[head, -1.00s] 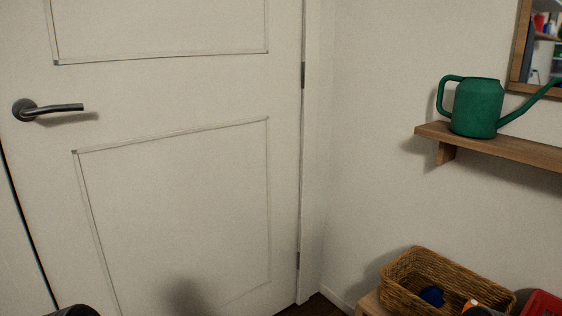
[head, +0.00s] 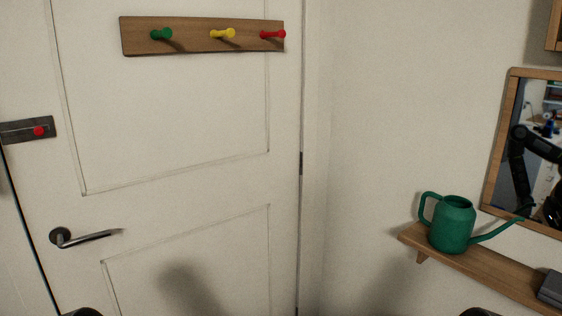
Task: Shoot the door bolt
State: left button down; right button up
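The door bolt (head: 28,131) is a dark metal plate with a red knob (head: 39,131), at the left edge of the white door (head: 180,130) in the head view. Its left end is cut off or hard to make out at the picture's edge. The lever handle (head: 85,238) sits below it on the door. Only dark rounded tips of my own body show at the bottom edge, left and right. Neither gripper's fingers can be seen, and nothing of mine is near the bolt.
A peg rail (head: 192,45) with green, yellow and red pegs is on the door's upper part. At right, a green watering can (head: 452,225) stands on a wooden shelf (head: 485,272), below a wood-framed mirror (head: 493,150). The space before the door looks clear.

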aim_at(37, 130)
jog(key=u, duration=1.35)
